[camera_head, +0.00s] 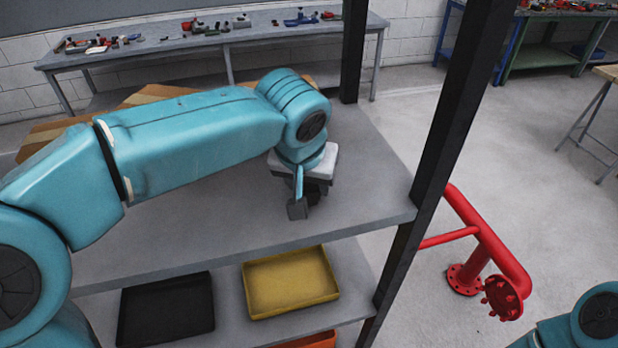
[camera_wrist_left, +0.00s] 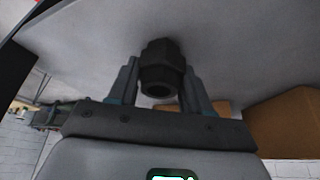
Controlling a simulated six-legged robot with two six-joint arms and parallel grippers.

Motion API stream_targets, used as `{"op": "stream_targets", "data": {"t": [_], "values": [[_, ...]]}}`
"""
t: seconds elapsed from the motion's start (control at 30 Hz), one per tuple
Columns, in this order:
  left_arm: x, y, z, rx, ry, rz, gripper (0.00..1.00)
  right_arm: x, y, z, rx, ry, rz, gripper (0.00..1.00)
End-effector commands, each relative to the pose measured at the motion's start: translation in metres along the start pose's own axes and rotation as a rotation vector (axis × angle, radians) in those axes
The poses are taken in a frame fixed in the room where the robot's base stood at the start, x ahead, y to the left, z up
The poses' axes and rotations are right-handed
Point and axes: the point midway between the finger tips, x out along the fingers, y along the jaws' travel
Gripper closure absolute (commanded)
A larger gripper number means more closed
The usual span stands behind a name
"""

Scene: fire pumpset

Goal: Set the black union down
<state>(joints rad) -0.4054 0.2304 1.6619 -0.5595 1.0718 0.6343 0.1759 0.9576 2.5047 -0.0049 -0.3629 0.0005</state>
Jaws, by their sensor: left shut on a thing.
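The black union (camera_wrist_left: 161,68) is a dark, faceted piece with a round opening, between the two fingers of my left gripper (camera_wrist_left: 160,85) in the left wrist view. My left gripper (camera_head: 305,200) is shut on it, over the right part of the grey upper shelf (camera_head: 210,215). In the head view the union (camera_head: 316,190) is mostly hidden behind the finger and wrist. It is close to the shelf surface; I cannot tell whether it touches. My right gripper is out of view.
Black posts (camera_head: 455,110) frame the shelf's right end. A yellow tray (camera_head: 290,285) and a black tray (camera_head: 167,310) sit on the lower shelf. Red piping (camera_head: 490,250) stands to the right. Much of the upper shelf's front is clear.

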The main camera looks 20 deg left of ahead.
Motion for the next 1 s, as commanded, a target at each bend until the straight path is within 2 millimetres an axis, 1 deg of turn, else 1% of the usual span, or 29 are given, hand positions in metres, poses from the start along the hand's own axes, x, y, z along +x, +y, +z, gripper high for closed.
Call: {"op": "stream_targets", "data": {"t": [0.17, 0.2, 0.27, 0.3, 0.53, 0.63, 0.67, 0.9, 1.0], "values": [[0.003, 0.0, 0.001, 0.0, 0.002, 0.001, 0.98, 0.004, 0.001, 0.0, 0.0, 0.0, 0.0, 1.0], [0.003, 0.0, 0.002, 0.001, 0.0, 0.0, 0.48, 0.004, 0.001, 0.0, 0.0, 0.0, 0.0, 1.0], [0.002, 0.0, 0.001, 0.001, 0.0, 0.0, 0.29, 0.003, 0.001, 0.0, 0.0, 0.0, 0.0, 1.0], [0.002, 0.0, 0.001, 0.001, 0.0, 0.0, 0.26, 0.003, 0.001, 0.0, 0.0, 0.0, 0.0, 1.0], [0.002, 0.0, 0.001, 0.001, 0.0, 0.0, 0.26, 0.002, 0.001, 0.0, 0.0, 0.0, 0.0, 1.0], [-0.004, 0.0, -0.001, 0.0, 0.001, 0.001, 0.26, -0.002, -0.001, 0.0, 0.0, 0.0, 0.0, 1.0], [-0.006, 0.001, 0.0, 0.001, 0.002, 0.001, 0.26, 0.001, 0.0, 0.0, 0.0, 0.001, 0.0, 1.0], [-0.05, 0.001, 0.0, 0.0, 0.004, 0.003, 0.26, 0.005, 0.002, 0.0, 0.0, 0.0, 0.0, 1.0], [-0.065, 0.001, 0.0, 0.001, 0.002, 0.001, 0.26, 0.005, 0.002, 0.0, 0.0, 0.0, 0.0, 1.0]]}}
